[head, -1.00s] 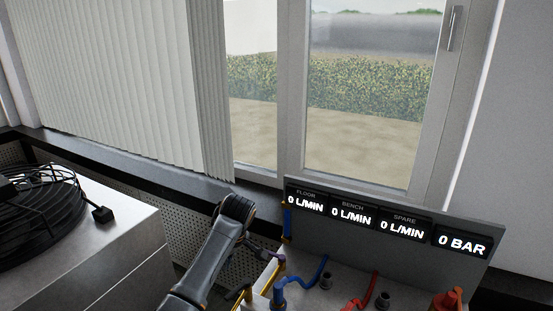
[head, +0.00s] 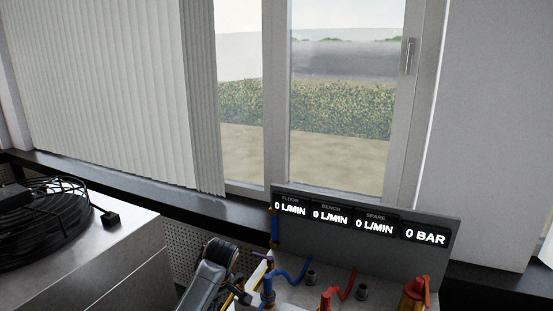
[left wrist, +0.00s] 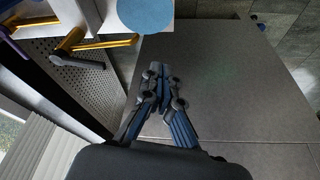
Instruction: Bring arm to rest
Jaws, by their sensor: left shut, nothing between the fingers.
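My left gripper (left wrist: 160,78) shows in the left wrist view with its two dark fingers together and nothing between them. It is over a plain grey surface (left wrist: 225,90), apart from the yellow-handled fittings at the upper left. In the head view my left arm comes up from the bottom edge, just left of the display panel (head: 440,218). Its gripper is not clear there. My right gripper is in neither view.
The panel reads 0 L/MIN three times and 0 BAR. Blue (head: 292,276) and red (head: 340,290) pipes stand before it. A coiled black cable (head: 40,225) lies on a grey cabinet (head: 120,250) at the left. A yellow handle (left wrist: 105,42) is near the left gripper.

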